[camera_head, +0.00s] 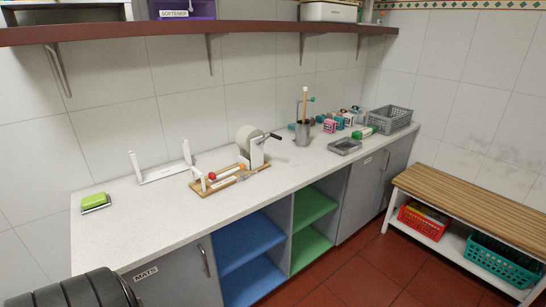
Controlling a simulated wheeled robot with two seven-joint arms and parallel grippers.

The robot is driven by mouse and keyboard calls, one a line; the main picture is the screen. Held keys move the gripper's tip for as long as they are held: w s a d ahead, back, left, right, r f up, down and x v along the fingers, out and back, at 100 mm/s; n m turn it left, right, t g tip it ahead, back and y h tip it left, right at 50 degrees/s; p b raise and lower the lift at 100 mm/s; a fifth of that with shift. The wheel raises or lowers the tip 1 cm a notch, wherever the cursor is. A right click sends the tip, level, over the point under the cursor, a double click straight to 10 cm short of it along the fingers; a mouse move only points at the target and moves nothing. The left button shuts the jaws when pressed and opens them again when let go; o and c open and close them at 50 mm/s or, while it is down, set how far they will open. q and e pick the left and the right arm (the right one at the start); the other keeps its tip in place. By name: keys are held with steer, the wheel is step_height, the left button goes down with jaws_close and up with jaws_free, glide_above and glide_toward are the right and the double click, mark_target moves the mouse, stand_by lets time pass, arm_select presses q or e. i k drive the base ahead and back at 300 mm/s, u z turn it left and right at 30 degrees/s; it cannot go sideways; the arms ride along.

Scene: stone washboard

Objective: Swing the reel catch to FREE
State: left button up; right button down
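A pale reel (246,137) with a dark crank handle stands at the back of a wooden board (201,192) on the counter. A red ball (212,175) and an orange knob (242,167) show on the board in front of the reel. A small white upright post (200,179) stands at the board's left end. I cannot tell which part is the catch, and no FREE marking is readable. Neither of my grippers is in view.
A white two-post stand (160,173) and a green sponge (94,200) are left on the counter (150,220). Right of the reel are a grey pot (303,133), a grey tray (345,146), small boxes and a grey basket (390,118). A shelf (250,32) overhangs the back. The front-left counter is clear.

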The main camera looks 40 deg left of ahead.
mark_target(242, 166)
steer(key=i, duration=1.3)
steer(key=u, duration=3.1)
